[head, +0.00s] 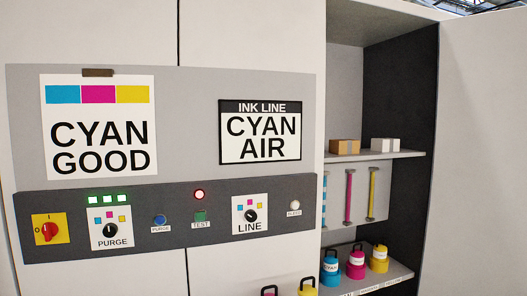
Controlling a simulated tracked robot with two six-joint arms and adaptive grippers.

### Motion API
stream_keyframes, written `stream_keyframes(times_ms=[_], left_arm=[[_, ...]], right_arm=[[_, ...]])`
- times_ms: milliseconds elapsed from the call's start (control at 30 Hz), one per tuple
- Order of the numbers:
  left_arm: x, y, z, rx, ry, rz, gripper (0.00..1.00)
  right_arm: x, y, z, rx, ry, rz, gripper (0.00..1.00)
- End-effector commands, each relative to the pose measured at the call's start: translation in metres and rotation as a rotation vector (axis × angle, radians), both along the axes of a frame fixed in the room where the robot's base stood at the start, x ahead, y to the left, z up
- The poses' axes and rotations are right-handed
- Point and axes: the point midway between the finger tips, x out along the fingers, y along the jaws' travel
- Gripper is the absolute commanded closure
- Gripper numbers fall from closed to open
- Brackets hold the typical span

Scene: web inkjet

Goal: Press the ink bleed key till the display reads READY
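The ink bleed key (294,206) is a small pale round button at the right end of the dark control strip; its tiny label looks like BLEED. The display (260,132) above it is a black-framed panel headed INK LINE and reads CYAN AIR. The LINE selector (251,215), a black knob on a white plate with coloured squares, is left of the key. Its exact pointing is too small to tell. Neither of my grippers is in view, and nothing touches the key.
The strip also holds a red switch (49,230), a PURGE knob (110,230), a blue button (160,221), a green TEST button (200,216) and a lit red lamp (199,194). A CYAN GOOD sheet (99,127) hangs above. Ink bottles (355,265) stand in the open bay at right.

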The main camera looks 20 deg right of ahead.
Motion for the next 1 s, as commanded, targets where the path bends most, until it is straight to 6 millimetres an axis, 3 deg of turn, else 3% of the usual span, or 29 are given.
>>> stream_keyframes(times_ms=[233,600,1000], left_arm=[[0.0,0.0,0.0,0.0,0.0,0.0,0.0],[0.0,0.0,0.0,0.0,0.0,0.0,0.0],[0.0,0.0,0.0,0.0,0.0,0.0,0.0]], right_arm=[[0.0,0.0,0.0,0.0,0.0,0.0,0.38],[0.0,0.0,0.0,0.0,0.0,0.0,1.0],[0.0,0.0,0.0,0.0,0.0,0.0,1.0]])
